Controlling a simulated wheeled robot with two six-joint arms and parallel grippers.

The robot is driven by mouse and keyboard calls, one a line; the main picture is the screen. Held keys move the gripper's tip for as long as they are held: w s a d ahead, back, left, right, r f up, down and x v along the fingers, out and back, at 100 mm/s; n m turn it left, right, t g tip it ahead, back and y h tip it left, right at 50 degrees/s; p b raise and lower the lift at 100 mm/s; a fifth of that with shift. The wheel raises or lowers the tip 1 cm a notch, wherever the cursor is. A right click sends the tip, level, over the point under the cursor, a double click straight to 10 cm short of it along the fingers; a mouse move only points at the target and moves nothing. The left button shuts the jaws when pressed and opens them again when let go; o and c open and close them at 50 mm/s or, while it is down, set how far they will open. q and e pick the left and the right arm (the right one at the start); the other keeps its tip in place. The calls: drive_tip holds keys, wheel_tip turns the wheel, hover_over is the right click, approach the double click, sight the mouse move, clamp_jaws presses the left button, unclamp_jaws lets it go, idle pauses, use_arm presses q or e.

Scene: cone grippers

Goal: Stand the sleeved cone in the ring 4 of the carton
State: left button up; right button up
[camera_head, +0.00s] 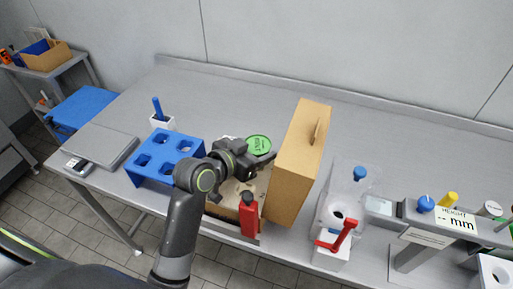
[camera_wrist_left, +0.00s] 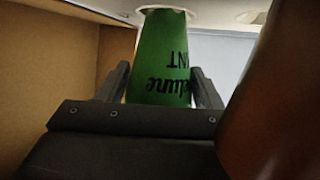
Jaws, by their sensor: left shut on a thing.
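The green sleeved cone (camera_head: 258,144) shows its round green top with lettering in the head view. In the left wrist view the cone (camera_wrist_left: 160,58) stands between both fingers, its lettering upside down and its narrow end toward a pale ring. My left gripper (camera_head: 262,160) is shut on the cone over the open carton. The carton (camera_head: 291,185) is brown cardboard with a tall upright panel at its right; its wall also shows in the left wrist view (camera_wrist_left: 50,60). My arm hides part of the carton's rings, and I cannot tell whether the tip is inside one. My right gripper is out of view.
A red bottle (camera_head: 249,214) stands at the carton's front. A blue rack with holes (camera_head: 160,153) stands left of my arm. A grey scale (camera_head: 101,147) is farther left. Right of the carton are a white stand with a red handle (camera_head: 345,235) and a height gauge (camera_head: 450,222). The back table is clear.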

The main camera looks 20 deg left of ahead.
use_arm(q)
drive_tip(key=shift+f, duration=0.25)
drive_tip(key=o, duration=1.1)
drive_tip(key=shift+s, duration=0.1)
drive_tip(key=b+v, duration=0.1)
drive_tip(key=v, duration=0.7)
drive_tip(key=shift+s+a, duration=0.1)
drive_tip(key=p+v, duration=0.7)
drive_tip(key=v, duration=0.2)
drive_tip(key=shift+r, duration=0.15)
